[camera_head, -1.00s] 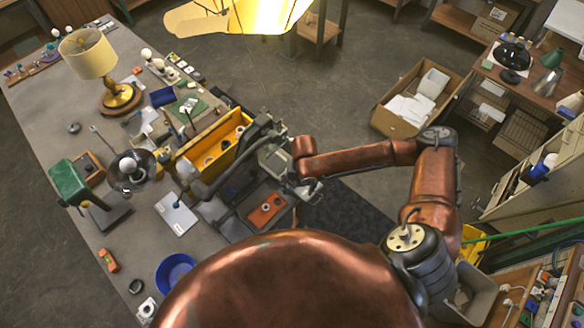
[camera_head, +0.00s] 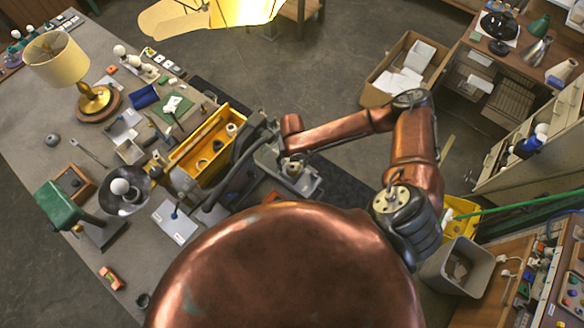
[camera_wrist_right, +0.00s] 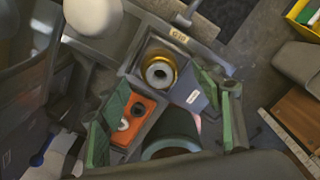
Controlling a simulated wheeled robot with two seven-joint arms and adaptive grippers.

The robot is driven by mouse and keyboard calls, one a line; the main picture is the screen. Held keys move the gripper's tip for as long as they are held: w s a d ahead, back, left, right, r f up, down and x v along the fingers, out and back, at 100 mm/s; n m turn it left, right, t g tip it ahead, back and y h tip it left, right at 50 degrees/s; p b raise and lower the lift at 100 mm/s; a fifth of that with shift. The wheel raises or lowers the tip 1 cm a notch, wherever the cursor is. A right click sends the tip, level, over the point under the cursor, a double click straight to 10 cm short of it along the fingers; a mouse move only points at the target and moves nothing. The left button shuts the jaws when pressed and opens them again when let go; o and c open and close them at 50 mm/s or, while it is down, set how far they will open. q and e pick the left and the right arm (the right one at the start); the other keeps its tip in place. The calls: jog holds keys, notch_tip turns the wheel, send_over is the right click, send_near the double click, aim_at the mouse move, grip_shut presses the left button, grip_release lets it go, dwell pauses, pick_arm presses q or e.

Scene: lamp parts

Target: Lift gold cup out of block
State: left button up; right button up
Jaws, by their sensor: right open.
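The gold cup (camera_wrist_right: 160,72) sits in a square recess of a grey block (camera_wrist_right: 186,88) in the right wrist view. It has a gold rim and a pale ring with a dark hole inside. My right gripper (camera_wrist_right: 166,112) is open, its green-padded fingers spread on either side of the lower part of the view. The gold cup lies just above the gap between them, and nothing is held. In the head view the grey block (camera_head: 308,186) lies below the end of my right arm, with a small brass-coloured part in it. My left gripper cannot be made out.
An orange part (camera_wrist_right: 137,122) lies in a compartment beside the cup. A dark green cylinder stands close below, between the fingers.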

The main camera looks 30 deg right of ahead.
notch_tip(320, 180, down, 2)
jog(key=shift+w, duration=0.1)
jog(key=shift+f, duration=0.15)
jog(key=c, duration=1.1)
pick_arm(q)
jog(key=shift+w+r, duration=0.2)
jog(key=shift+w, duration=0.35)
jog(key=shift+w+r, duration=0.15)
jog(key=shift+w, duration=0.35)
pick_arm(e)
jog(key=shift+c, duration=0.8)
